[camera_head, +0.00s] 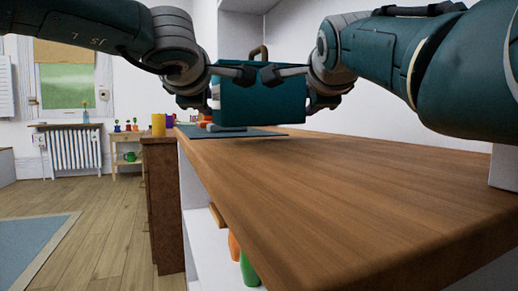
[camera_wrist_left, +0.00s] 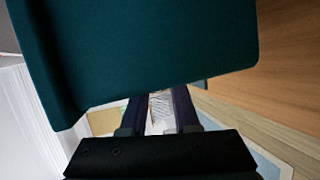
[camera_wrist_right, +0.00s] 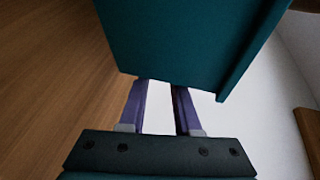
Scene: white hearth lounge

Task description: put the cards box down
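A large teal box (camera_head: 262,103), which I take to be the cards box, is between my two grippers over the far part of the wooden counter. My left gripper (camera_head: 238,74) meets its left side and my right gripper (camera_head: 287,73) its right side, near the top. The box also fills the upper part of the left wrist view (camera_wrist_left: 150,50) and the right wrist view (camera_wrist_right: 185,40). It hides the fingertips in both. The fingers have a gap between them and appear to hold the box. A dark blue-grey mat (camera_head: 190,132) lies at its bottom; I cannot tell whether they touch.
The wooden counter (camera_head: 330,195) is bare from the mat to the near end. Beyond the box stand a yellow cup (camera_head: 158,124) and other small colourful things. A brown curved handle (camera_head: 258,50) shows behind the box. A white wall runs along the counter's right side.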

